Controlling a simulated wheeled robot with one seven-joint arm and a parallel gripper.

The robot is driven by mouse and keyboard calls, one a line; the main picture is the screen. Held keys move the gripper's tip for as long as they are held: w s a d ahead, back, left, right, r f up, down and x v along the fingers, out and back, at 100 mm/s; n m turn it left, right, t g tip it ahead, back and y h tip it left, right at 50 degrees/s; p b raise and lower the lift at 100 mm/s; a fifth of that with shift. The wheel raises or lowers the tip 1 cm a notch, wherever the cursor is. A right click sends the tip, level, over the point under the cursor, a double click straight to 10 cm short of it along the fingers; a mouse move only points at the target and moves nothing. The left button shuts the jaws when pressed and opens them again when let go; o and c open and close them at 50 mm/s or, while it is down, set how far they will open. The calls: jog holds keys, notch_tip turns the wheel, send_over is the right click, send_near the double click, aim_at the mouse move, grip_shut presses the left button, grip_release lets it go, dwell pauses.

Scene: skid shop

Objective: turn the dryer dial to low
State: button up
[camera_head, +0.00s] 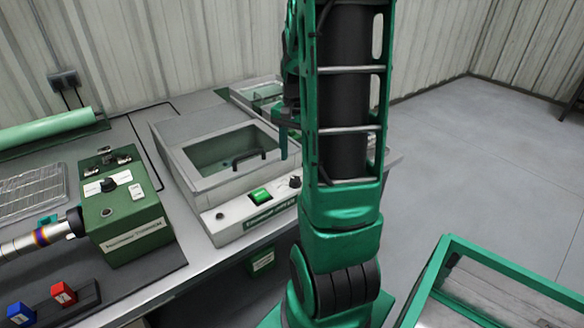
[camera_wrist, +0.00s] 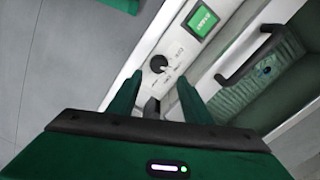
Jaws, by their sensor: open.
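A small black dial (camera_wrist: 158,63) sits on the white front panel of a bench machine, beside a lit green display (camera_wrist: 203,20). In the head view the same dial (camera_head: 295,181) is at the right end of that panel, near my arm. The marks around it are too small to read, so I cannot tell its setting. My gripper (camera_wrist: 160,78) is open, its two green fingers pointing toward the dial, one to each side in the picture. I cannot tell whether they touch it. In the head view the gripper (camera_head: 284,140) is partly hidden by my arm.
The white machine (camera_head: 175,135) has a windowed lid with a black handle (camera_wrist: 248,55) close to my right finger. A green control box (camera_head: 125,215) with another black knob (camera_head: 108,184) stands left. A green-framed table (camera_head: 440,270) is at lower right. Open floor lies beyond.

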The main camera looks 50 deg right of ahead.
jog(key=shift+r, duration=1.6)
jog(key=s+a+r+n, duration=0.3)
jog(key=s+a+n, duration=0.5)
jog(key=s+a, duration=0.6)
jog(key=a, duration=0.2)
jog(key=shift+s+a+n, duration=0.25)
jog(key=shift+a+n, duration=0.1)
jog(key=shift+n, duration=0.05)
jog(key=shift+w, duration=0.1)
